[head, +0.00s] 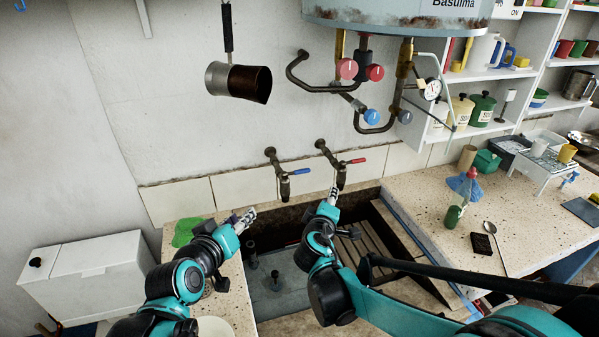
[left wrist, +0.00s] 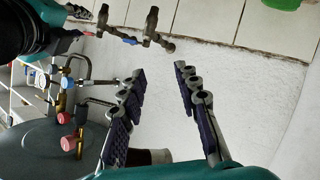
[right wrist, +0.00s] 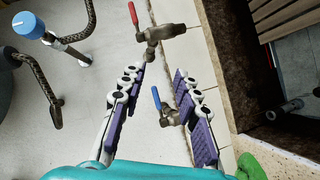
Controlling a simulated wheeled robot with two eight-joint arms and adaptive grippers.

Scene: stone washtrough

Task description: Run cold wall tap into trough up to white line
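The wall tap with the blue lever (head: 300,172) is on the wall above the trough; the red-levered tap (head: 355,161) is to its right. Both also show in the right wrist view, blue lever (right wrist: 156,98) and red lever (right wrist: 133,18). The stone trough (head: 280,296) has a grey left basin holding a dark upright fitting (head: 275,277). I cannot make out a white line or tell whether water is there. My left gripper (head: 250,216) is open and empty, left of and below the blue-levered tap. My right gripper (head: 333,194) is open and empty, just below the red-levered tap.
A water heater (head: 390,18) with pipes and red and blue knobs hangs above. A saucepan (head: 238,80) hangs on the wall. A slatted rack (head: 375,250) lies in the trough's right part. A green cloth (head: 186,232) lies at left; a green bottle (head: 453,216) stands on the right counter.

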